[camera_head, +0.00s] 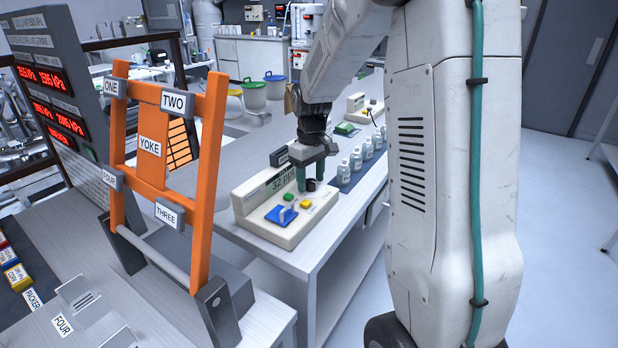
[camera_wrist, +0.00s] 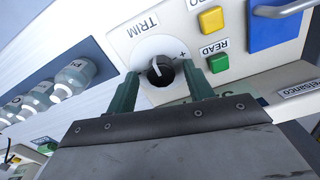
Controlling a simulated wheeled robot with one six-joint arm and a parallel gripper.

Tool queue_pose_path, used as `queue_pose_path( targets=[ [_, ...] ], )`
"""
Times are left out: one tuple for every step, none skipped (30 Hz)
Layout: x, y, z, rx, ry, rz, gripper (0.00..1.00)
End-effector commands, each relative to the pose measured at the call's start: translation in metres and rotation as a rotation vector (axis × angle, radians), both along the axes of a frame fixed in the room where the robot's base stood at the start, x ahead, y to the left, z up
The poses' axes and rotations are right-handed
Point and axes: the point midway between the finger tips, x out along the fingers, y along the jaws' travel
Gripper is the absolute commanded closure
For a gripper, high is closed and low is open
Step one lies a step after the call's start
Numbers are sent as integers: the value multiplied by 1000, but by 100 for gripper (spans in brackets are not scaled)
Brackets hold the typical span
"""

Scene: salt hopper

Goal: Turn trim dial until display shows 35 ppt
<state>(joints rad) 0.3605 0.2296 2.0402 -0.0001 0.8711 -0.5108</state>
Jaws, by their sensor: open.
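The cream meter box (camera_head: 296,230) stands on the bench, and its display (camera_head: 279,183) appears to read 32, with the unit partly hidden by my gripper. The dark round trim dial (camera_head: 311,185) is on its top at the right. In the wrist view the dial (camera_wrist: 161,73) has a pale pointer line and sits by the TRIM label and a plus mark. My gripper (camera_head: 310,173) is over the dial, open. In the wrist view its two green fingers (camera_wrist: 160,84) stand on either side of the dial, with a gap visible; contact is not clear.
Beside the dial are a green READ button (camera_wrist: 218,62), a yellow button (camera_wrist: 211,20) and a blue block (camera_wrist: 272,30) with a handle. Several capped bottles (camera_head: 356,160) stand right of the box. An orange yoke frame (camera_head: 150,145) rises at the left.

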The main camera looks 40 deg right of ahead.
Motion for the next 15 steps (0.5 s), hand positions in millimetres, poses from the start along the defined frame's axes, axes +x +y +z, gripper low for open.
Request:
queue_pose_path(
  targets=[
    [0, 1, 0, 0, 0, 1, 48],
    [0, 1, 0, 0, 0, 1, 48],
    [0, 1, 0, 0, 0, 1, 48],
    [0, 1, 0, 0, 0, 2, 48],
    [0, 1, 0, 0, 0, 2, 48],
    [0, 2, 0, 0, 0, 2, 51],
    [0, 2, 0, 0, 0, 2, 59],
    [0, 2, 0, 0, 0, 2, 67],
    [0, 2, 0, 0, 0, 3, 78],
    [1, 2, 0, 0, 0, 3, 87],
    [0, 2, 0, 0, 0, 3, 93],
    [0, 2, 0, 0, 0, 3, 93],
    [0, 9, 0, 0, 0, 5, 93],
    [0, 6, 0, 1, 0, 2, 92],
    [0, 5, 0, 1, 1, 1, 92]
  ],
)
